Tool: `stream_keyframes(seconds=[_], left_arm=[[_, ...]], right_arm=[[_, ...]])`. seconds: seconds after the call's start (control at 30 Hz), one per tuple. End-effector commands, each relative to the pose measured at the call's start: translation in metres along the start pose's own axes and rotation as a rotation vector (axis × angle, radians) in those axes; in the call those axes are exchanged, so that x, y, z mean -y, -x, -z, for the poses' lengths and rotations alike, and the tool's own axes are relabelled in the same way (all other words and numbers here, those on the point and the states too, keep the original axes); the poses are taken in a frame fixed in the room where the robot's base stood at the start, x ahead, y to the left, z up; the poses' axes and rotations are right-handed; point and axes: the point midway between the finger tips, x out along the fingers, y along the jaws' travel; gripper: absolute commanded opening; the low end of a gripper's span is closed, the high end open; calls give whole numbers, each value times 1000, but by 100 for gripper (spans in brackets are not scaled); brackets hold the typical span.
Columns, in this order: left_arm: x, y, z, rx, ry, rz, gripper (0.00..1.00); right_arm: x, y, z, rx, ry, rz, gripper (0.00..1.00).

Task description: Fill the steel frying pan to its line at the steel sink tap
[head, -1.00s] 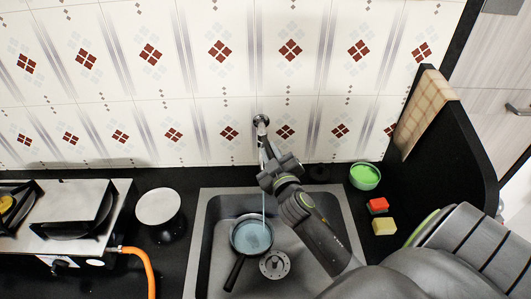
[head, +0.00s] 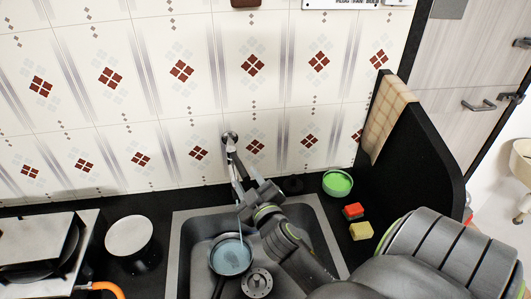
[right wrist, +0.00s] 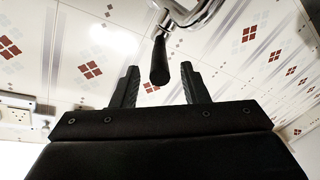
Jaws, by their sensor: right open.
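The steel frying pan (head: 231,256) sits in the steel sink (head: 186,246) with bluish water in it. Its dark handle points toward the front. A thin stream falls from the steel tap (head: 231,150) into the pan. I cannot make out the fill line. My right gripper (head: 247,194) is at the tap, partly hiding it. In the right wrist view the right gripper (right wrist: 160,85) is open, and the tap's dark lever (right wrist: 160,62) shows between and beyond its fingers. I cannot tell if they touch. My left gripper is not in view.
The stove (head: 85,225) with its orange hose (head: 105,288) is at the left, and a white-topped canister (head: 130,236) stands between it and the sink. A green bowl (head: 338,184), a red sponge (head: 353,210) and a yellow sponge (head: 361,231) lie right of the sink. A black partition (head: 415,135) rises at the right.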

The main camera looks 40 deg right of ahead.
Motion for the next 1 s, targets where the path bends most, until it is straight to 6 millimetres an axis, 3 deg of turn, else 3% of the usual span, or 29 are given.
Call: stream_keyframes(seconds=[0.2,0.5,0.7,1.0], left_arm=[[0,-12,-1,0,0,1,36],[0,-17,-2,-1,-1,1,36],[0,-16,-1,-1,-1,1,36],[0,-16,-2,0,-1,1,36]], right_arm=[[1,50,-3,5,-3,0,41],[0,102,-1,5,-3,-1,41],[0,119,0,2,0,0,41],[0,124,0,0,1,-1,41]])
